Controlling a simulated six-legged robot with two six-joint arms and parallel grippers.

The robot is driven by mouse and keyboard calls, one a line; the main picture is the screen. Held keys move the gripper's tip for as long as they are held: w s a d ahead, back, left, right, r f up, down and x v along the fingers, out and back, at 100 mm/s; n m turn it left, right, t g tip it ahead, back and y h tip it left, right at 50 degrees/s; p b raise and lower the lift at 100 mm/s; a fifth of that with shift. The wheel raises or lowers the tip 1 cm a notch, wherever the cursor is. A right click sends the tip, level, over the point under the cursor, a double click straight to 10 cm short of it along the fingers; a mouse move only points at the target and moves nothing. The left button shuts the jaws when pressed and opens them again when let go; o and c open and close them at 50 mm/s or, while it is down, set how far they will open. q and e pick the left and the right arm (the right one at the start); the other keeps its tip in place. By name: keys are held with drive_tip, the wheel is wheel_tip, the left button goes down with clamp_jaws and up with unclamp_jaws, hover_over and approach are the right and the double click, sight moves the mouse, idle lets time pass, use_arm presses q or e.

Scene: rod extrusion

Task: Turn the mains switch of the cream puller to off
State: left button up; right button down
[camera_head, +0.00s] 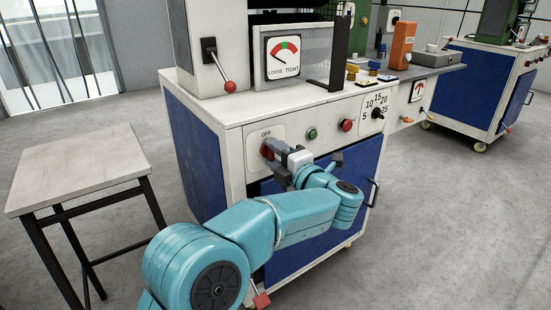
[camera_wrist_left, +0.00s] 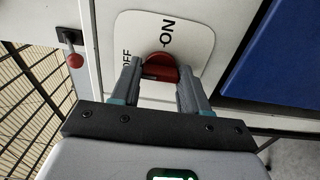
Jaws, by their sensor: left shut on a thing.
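The cream puller (camera_head: 230,112) has a cream body with blue side and door panels. Its red mains switch (camera_head: 266,151) sits on a white plate marked OFF on the front panel. In the left wrist view the red knob (camera_wrist_left: 160,68) lies between the fingers, with ON and OFF lettering on the plate (camera_wrist_left: 190,35) around it. My left gripper (camera_head: 272,150) is at the switch, its fingers (camera_wrist_left: 158,85) shut on the knob. The knob's exact pointing direction is hard to tell. My right gripper is not in view.
A green button (camera_head: 312,134), a red button (camera_head: 346,125) and a numbered dial (camera_head: 377,114) sit right of the switch. A red-knobbed lever (camera_head: 229,87) and a LOOSE/TIGHT gauge (camera_head: 283,57) are above. A small table (camera_head: 80,168) stands at left; grey floor is open at right.

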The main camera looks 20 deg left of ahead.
use_arm(q)
drive_tip(key=shift+a+r, duration=0.1)
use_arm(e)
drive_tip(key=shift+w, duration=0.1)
use_arm(q)
drive_tip(key=o, duration=1.1)
drive_tip(key=shift+c, duration=0.2)
drive_tip(key=p+v, duration=0.4)
drive_tip(key=v, duration=1.2)
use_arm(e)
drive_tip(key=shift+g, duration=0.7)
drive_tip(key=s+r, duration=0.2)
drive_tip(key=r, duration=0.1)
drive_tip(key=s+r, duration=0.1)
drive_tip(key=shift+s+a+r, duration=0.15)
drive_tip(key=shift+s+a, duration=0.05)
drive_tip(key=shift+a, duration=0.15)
use_arm(q)
drive_tip(key=shift+s, duration=0.1)
